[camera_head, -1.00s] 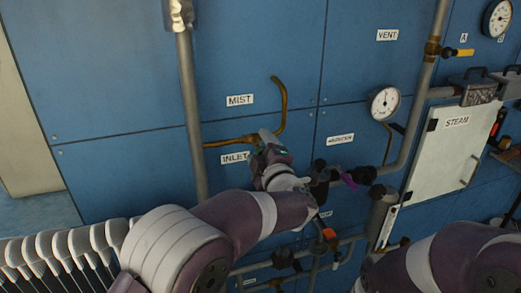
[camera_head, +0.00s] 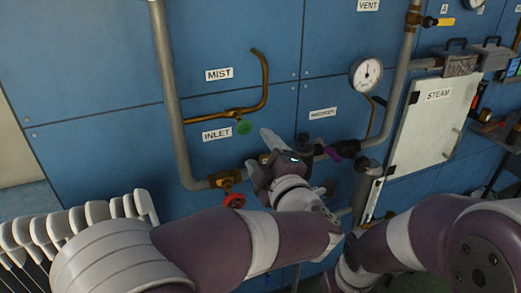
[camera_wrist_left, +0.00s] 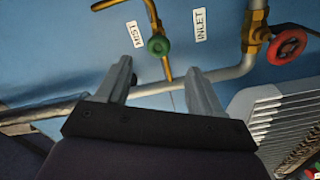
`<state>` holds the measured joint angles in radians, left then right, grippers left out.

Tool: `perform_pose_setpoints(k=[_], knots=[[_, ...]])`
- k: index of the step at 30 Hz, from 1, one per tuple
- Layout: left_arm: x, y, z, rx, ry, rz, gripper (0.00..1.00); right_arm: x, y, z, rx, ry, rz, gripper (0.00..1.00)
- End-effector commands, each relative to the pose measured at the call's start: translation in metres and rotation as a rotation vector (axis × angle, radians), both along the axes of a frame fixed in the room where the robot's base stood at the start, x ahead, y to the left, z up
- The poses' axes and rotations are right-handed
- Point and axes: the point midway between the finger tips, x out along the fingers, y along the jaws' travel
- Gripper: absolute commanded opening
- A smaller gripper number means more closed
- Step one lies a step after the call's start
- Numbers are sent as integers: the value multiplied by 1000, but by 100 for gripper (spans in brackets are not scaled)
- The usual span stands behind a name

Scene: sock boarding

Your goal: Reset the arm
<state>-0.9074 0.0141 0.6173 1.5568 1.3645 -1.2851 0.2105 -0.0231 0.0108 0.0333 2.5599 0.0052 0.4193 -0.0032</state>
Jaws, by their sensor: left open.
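My left gripper (camera_head: 264,147) is in front of the blue wall panel, right of and below the green valve knob (camera_head: 244,127). Its pale fingers are apart with nothing between them, and they also show open in the left wrist view (camera_wrist_left: 160,68). That view shows the green knob (camera_wrist_left: 158,45) beyond the fingertips, apart from them, and a red valve wheel (camera_wrist_left: 287,46) to the right. In the head view the red wheel (camera_head: 234,201) is below and left of the gripper. My right arm (camera_head: 420,232) reaches in from the right; its gripper is not visible.
A row of white sock forms (camera_head: 75,222) stands at lower left. A grey vertical pipe (camera_head: 167,95) runs left of the valves. A pressure gauge (camera_head: 366,74) and the white STEAM door (camera_head: 430,127) are to the right, with dark pipe fittings (camera_head: 345,148) close by.

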Motion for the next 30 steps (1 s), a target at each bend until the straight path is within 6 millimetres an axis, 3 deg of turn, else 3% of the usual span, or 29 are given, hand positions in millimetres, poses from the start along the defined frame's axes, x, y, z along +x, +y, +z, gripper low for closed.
perform_pose_setpoints(k=[2, 5, 6, 8, 10, 13, 15, 19, 23, 30], knots=[[6, 3, 1, 20, 10, -24, 67, 0, 0, 3, 0, 0, 0, 0], [32, 15, -3, 143, 90, -171, 67, 0, 0, 13, 0, 0, 0, 0], [42, 25, -13, 230, 165, -267, 67, 0, 0, 19, 0, 0, 0, 0], [42, 50, -43, 383, 341, -437, 67, 0, 0, 28, 0, 0, 0, 0], [12, 89, -93, 546, 609, -633, 67, 0, 0, 37, 0, 0, 0, 0], [-52, 139, -145, 669, 933, -824, 67, 0, 0, 44, 0, 0, 0, 0], [-96, 169, -166, 709, 1114, -918, 67, 0, 0, 47, 0, 0, 0, 0], [-158, 205, -184, 735, 1344, -1031, 67, 0, 0, 50, 0, 0, 0, 0], [-183, 218, -189, 742, 1433, -1075, 67, 0, 0, 51, 0, 0, 0, 0], [-185, 219, -190, 742, 1441, -1080, 67, 0, 0, 50, 0, 0, 0, 0]])
